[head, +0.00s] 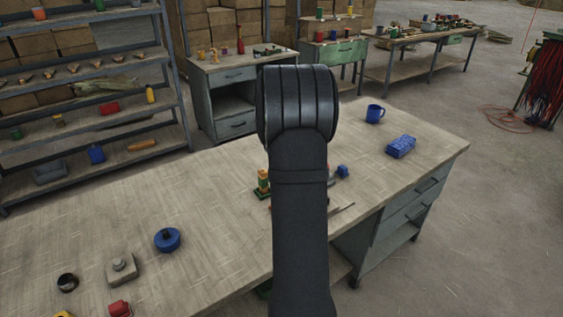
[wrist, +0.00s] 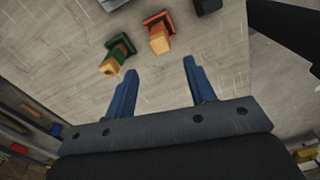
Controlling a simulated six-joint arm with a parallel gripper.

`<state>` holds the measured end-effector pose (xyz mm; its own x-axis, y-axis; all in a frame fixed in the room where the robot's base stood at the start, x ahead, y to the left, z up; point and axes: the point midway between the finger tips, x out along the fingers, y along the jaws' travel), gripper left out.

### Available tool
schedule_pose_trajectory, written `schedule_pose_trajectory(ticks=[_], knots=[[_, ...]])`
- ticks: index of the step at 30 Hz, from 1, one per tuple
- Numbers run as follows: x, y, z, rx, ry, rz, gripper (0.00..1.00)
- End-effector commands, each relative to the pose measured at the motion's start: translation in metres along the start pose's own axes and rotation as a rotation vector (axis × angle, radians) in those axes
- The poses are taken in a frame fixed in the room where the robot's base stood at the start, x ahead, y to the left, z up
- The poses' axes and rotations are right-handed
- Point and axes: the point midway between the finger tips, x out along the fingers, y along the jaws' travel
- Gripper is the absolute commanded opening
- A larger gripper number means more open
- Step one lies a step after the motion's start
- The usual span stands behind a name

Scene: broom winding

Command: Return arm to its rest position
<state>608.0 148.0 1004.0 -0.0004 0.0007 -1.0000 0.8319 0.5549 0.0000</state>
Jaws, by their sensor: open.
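My arm (head: 300,180) rises through the middle of the head view and hides part of the workbench behind it. My gripper is not visible in the head view. In the wrist view my gripper (wrist: 158,78) shows two blue fingers spread apart with nothing between them. Beyond the fingertips, a green and tan piece (wrist: 117,56) and an orange and tan piece (wrist: 158,33) stand on the bench, apart from the fingers. A green and yellow piece (head: 263,183) shows just left of my arm in the head view.
The workbench (head: 210,210) holds a blue mug (head: 375,113), a blue block (head: 401,146), a blue round item (head: 167,239), a grey block (head: 121,267) and a red item (head: 119,308). Shelves (head: 90,90) stand at left. Open floor (head: 480,230) lies at right.

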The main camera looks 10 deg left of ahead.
Motion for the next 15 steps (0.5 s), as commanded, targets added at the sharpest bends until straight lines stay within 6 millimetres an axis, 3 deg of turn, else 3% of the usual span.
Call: schedule_pose_trajectory(ticks=[5, 15], knots=[[0.012, 0.000, 0.000, 0.000, 0.001, -0.002, 0.50], [0.074, -0.001, 0.000, 0.000, 0.001, -0.004, 0.50]])
